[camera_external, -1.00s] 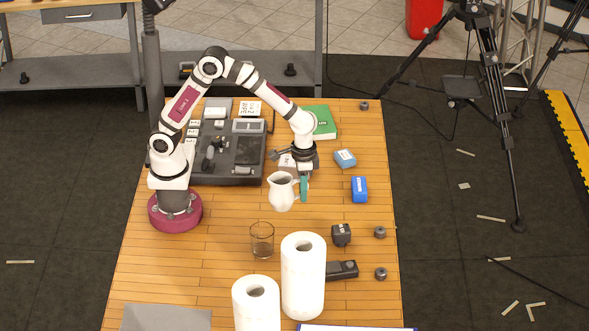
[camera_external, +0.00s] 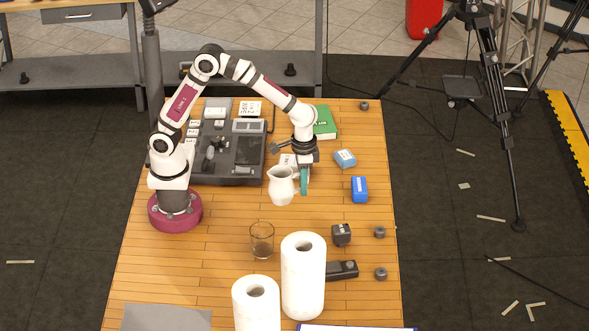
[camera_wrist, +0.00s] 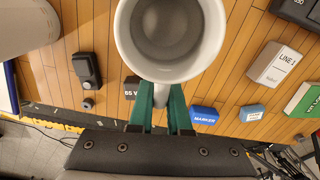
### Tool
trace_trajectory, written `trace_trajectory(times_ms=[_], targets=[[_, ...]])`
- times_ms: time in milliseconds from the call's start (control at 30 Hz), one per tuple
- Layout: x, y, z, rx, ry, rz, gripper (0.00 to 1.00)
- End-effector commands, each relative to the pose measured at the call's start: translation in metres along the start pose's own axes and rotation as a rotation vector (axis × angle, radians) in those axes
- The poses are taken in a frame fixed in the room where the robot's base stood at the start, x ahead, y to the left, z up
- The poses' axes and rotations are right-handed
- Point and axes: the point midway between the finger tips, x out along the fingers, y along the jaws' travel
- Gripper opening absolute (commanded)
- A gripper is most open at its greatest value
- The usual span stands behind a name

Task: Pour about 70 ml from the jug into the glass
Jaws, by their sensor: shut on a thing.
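The white jug (camera_external: 281,186) is upright in my gripper in the external view. My gripper (camera_external: 303,181), with green fingers, is shut on the jug's handle from the right side. In the wrist view the jug (camera_wrist: 168,38) fills the top middle, its round mouth facing the camera, and the green fingers of my gripper (camera_wrist: 166,105) close around its handle. The inside looks grey, and I cannot tell the liquid level. The clear glass (camera_external: 262,241) stands upright on the wooden table, in front of the jug and a little to its left, apart from it. It looks empty.
A blue marker box (camera_external: 359,189), a light blue block (camera_external: 345,158) and a dark cube (camera_external: 341,235) lie at the right. Table left of the glass is clear.

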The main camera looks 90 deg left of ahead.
Motion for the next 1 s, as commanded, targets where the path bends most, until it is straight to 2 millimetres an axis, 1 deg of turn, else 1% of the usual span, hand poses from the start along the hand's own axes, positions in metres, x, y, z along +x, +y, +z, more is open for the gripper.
trace_trajectory(times_ms=[33, 267, 567, 767, 867, 1000], targets=[[-0.006, 0.000, 0.000, 0.000, 0.002, 0.001, 0.00], [-0.027, 0.000, 0.000, 0.000, 0.002, 0.001, 0.00], [-0.028, 0.027, 0.014, 0.196, 0.001, 0.000, 0.00], [-0.028, 0.056, 0.033, 0.421, -0.001, 0.000, 0.00], [-0.028, 0.073, 0.047, 0.568, -0.001, 0.000, 0.00], [-0.028, 0.100, 0.070, 0.807, -0.001, 0.000, 0.00]])
